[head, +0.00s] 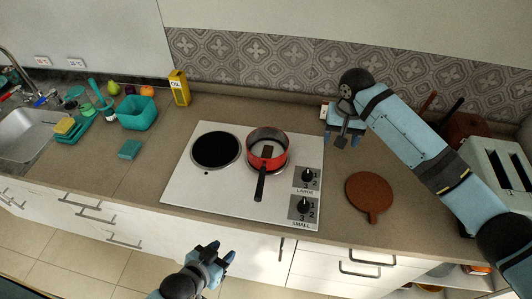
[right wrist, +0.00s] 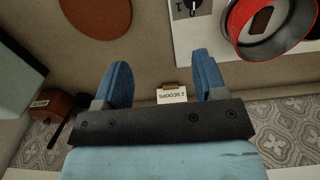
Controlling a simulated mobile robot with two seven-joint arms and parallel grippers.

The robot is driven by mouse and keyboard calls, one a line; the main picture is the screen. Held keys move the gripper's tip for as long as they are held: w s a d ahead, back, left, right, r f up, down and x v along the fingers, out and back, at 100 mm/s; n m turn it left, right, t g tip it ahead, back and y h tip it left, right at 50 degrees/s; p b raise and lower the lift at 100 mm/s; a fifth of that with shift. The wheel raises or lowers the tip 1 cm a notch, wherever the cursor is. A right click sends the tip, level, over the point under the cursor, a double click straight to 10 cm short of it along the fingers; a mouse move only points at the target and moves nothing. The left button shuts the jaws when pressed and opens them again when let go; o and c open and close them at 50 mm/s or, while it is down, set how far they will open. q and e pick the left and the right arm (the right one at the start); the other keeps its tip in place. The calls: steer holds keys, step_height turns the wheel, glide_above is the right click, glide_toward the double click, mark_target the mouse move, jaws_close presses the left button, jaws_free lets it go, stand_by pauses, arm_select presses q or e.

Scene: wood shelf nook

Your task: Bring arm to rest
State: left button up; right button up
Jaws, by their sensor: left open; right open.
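My left gripper (head: 214,258) is open and empty, low in front of the counter's front edge. My right arm reaches in from the right in the head view. My right gripper (head: 343,139) hangs above the back of the counter, right of the stove. In the right wrist view its two blue fingers (right wrist: 164,82) are spread apart with nothing between them. A small card reading "2 SCOOPS" (right wrist: 172,95) in a brown holder shows beyond the fingers, against the back of the counter.
A white stove (head: 190,180) bears a red pot (head: 282,144). A round brown board (head: 369,193) lies to its right. A toaster (head: 497,165) stands at the far right. A sink (head: 30,140), a teal bin (head: 138,115) and a yellow box (head: 179,88) are on the left.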

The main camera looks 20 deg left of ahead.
steer(key=s+d+f+n+y, duration=0.1)
steer(key=s+f, duration=0.1)
steer(key=s, duration=0.4)
steer(key=s+d+f+t+y, duration=0.1)
steer(key=s+f, duration=0.2)
steer(key=s, duration=0.3)
steer(key=s+d+f+n+y, duration=0.1)
steer(key=s+f, duration=0.1)
steer(key=s, duration=0.3)
steer(key=s+d+t+h, duration=0.3)
steer(key=s+d, duration=1.5)
steer(key=s, duration=0.2)
arm_select(q)
steer(key=shift+s+a+f+n+y, duration=0.15)
steer(key=shift+a+f, duration=0.15)
steer(key=shift+f, duration=0.15)
steer(key=shift+s+a+f+n+y, duration=0.15)
steer(key=shift+a+f, duration=0.1)
steer(key=shift+f, duration=0.15)
arm_select(e)
steer(key=w+a+f+t+y, duration=0.1)
steer(key=w+a+f+t, duration=0.1)
steer(key=f, duration=0.5)
steer(key=w+a+f+t+y, duration=0.1)
steer(key=w+a+f+t, duration=0.2)
steer(key=f, duration=0.3)
steer(key=shift+w+a+f+t+y, duration=0.15)
steer(key=shift+w+f+t+y, duration=0.2)
steer(key=shift+t, duration=0.55)
